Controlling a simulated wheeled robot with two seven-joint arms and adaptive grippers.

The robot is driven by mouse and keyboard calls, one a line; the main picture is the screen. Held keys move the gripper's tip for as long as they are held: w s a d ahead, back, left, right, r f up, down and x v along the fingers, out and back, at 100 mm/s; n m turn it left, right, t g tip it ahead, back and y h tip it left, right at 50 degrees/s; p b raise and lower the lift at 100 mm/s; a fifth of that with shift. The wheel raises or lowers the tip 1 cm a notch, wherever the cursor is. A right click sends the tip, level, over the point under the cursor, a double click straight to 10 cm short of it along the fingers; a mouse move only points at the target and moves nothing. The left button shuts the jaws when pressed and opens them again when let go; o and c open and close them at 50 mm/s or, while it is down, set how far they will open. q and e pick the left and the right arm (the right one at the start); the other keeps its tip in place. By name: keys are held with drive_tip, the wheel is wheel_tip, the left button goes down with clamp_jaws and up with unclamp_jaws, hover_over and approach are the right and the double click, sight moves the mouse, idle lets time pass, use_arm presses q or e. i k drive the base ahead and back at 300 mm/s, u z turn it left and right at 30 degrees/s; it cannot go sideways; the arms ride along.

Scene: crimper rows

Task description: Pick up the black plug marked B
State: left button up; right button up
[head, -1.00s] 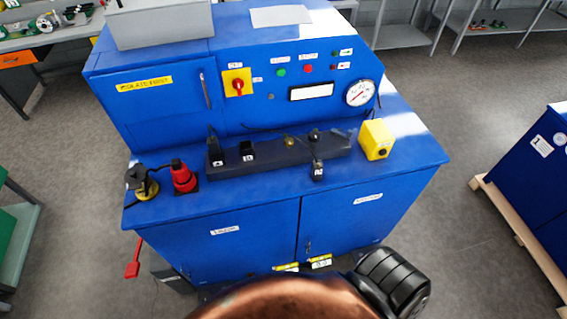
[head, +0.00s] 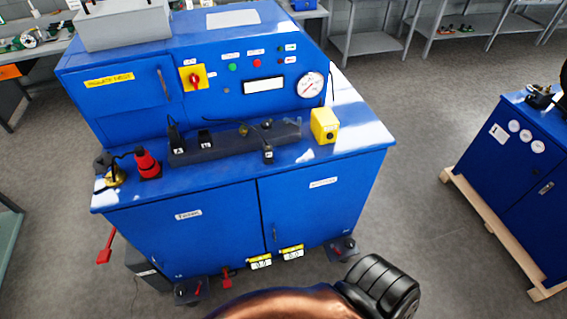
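A dark holder strip (head: 184,157) lies along the front ledge of the blue cabinet. A black plug (head: 206,138) with a small white label stands in it; the label looks like a B but is too small to be sure. Another black plug (head: 176,137) with a white label stands to its left. A third black labelled piece (head: 267,154) sits at the front edge of the strip, to the right. Neither of my grippers is in view.
A red plug (head: 147,164) and a brass-and-black piece (head: 115,178) stand left of the strip. A yellow box (head: 324,126) stands at its right. The cabinet ledge (head: 360,139) is clear farther right. Another blue cabinet (head: 520,160) stands on a pallet at the right.

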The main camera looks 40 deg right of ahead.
sight(268, 157)
drive_tip(key=z, duration=1)
drive_tip(key=i, duration=0.15)
drive_tip(key=u, duration=0.05)
